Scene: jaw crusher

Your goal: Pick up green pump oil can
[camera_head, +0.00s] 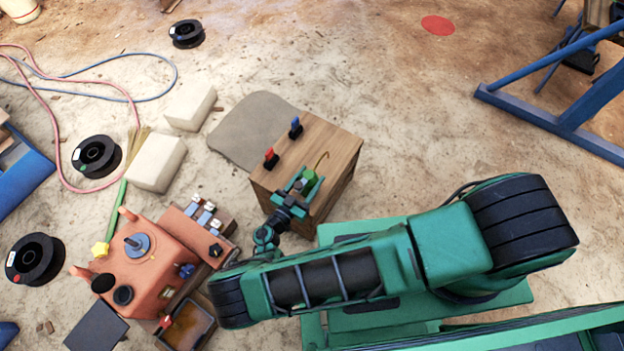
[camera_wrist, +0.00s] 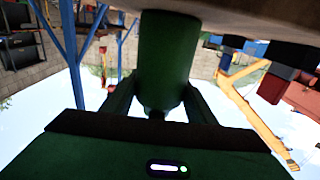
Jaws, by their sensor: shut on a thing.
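The green pump oil can (camera_head: 309,176), with a thin yellowish spout, is at the front part of the top of a wooden crate (camera_head: 337,157). My gripper (camera_head: 300,182) reaches it from the front left, and its green fingers are shut on the can. In the wrist view the can's dark green body (camera_wrist: 166,60) stands between the two fingers (camera_wrist: 158,98). I cannot tell whether the can's base touches the crate top.
An orange machine (camera_head: 150,262) is at the lower left. Blue steel legs (camera_head: 560,120) stand at the right. The ground behind the crate is mostly open.

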